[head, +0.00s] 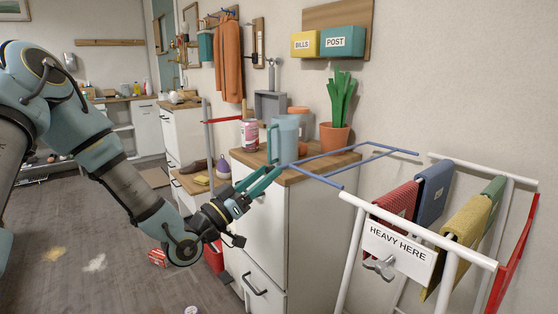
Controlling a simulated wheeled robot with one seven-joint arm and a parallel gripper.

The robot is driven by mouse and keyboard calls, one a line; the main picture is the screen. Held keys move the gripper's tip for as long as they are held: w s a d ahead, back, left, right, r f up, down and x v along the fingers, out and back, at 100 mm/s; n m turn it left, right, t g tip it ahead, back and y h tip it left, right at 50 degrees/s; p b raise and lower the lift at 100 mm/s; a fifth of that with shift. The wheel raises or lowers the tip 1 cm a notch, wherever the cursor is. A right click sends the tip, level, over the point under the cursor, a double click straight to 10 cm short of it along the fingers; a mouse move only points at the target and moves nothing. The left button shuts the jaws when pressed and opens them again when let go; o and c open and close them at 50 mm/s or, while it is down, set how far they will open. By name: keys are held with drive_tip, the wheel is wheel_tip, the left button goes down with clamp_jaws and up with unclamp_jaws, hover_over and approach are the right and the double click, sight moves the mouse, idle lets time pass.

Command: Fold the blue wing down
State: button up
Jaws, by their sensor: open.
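The blue wing (330,155) is a thin blue rod frame on the left side of the white drying rack (423,232). It sticks out about level, over the right part of the wooden cabinet top. My gripper (266,180) is open, with teal fingers pointing up and right, just left of the wing's outer corner. I see nothing held in it. I cannot tell whether a fingertip touches the blue rod. The red wing (514,255) hangs down on the rack's right side.
A blue-grey jug (286,138) and a potted plant (335,134) stand on the cabinet (257,225) close to the wing. A pink can (250,135) is also there. Several cloths (433,190) hang on the rack, with a "HEAVY HERE" sign (399,250) in front.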

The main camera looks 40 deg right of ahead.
drive_tip(key=p+x, duration=0.1)
drive_tip(key=x, duration=0.4)
drive_tip(key=shift+d, duration=0.1)
clamp_jaws()
idle(0.3)
idle(1.0)
